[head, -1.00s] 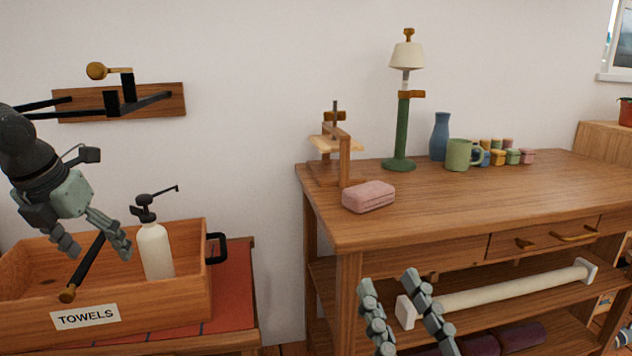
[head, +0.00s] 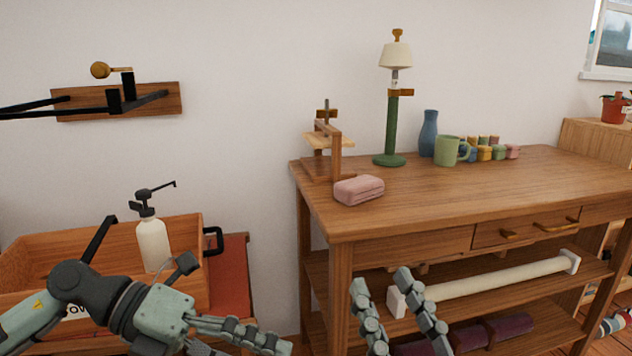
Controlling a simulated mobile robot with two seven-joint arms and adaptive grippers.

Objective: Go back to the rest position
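My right gripper (head: 390,312) points up at the bottom middle, in front of the wooden table (head: 455,190). Its two fingers are spread apart with nothing between them. My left gripper (head: 240,345) is at the lower left, in front of the towels crate (head: 182,232), pointing right. Its fingers look spread, with the lower one partly cut off by the frame's edge. No object shows between them.
A pump bottle (head: 153,240) stands in the crate. A pink soap-like block (head: 359,190), wooden clamp stand (head: 325,150), green lamp (head: 392,120), blue vase (head: 428,135) and green mug (head: 447,151) stand on the table. A white roller (head: 495,280) lies on the shelf below.

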